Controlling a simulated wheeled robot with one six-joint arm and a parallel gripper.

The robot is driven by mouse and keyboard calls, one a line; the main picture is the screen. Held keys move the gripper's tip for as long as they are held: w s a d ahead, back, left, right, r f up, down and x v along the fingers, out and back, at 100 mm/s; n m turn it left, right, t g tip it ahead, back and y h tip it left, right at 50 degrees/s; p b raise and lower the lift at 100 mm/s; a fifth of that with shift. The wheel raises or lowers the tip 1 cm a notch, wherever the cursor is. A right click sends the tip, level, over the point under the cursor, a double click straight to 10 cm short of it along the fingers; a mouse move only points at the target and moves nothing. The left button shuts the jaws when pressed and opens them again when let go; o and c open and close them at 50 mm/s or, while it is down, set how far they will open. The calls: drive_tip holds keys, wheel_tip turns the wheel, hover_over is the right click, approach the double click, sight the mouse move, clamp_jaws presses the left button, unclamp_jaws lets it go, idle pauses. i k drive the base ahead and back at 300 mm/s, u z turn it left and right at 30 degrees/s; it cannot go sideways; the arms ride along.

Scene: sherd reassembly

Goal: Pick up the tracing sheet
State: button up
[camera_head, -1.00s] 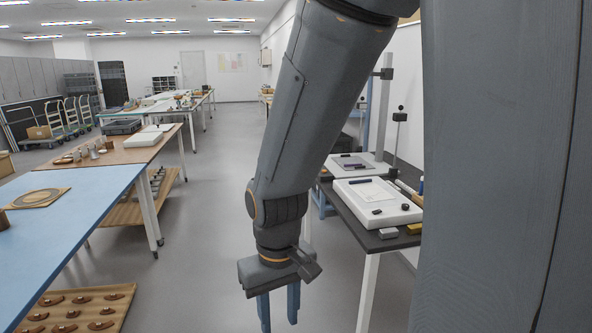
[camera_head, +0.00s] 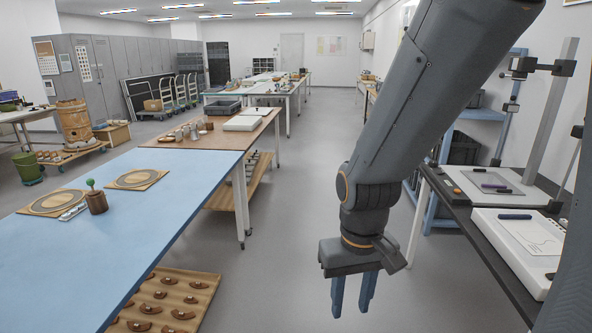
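A pale sheet with a drawn outline (camera_head: 536,234), which looks like the tracing sheet, lies on a white light box (camera_head: 490,227) at the right. The light box sits on a dark-topped bench (camera_head: 485,255). My gripper (camera_head: 353,297) hangs pointing down over the open floor, left of that bench and well apart from the sheet. Its two blue fingers are spread with nothing between them. The right part of the light box is hidden by a grey part at the picture's edge.
The grey aisle floor is clear.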

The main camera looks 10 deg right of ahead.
sight(482, 180)
drive_tip(key=z, duration=0.15)
drive_tip(key=i, duration=1.85)
drive_tip(key=z, duration=0.9)
drive_tip(key=i, duration=1.15)
drive_tip(key=z, duration=1.7)
drive_tip(key=i, duration=0.7)
drive_tip(key=z, duration=0.5)
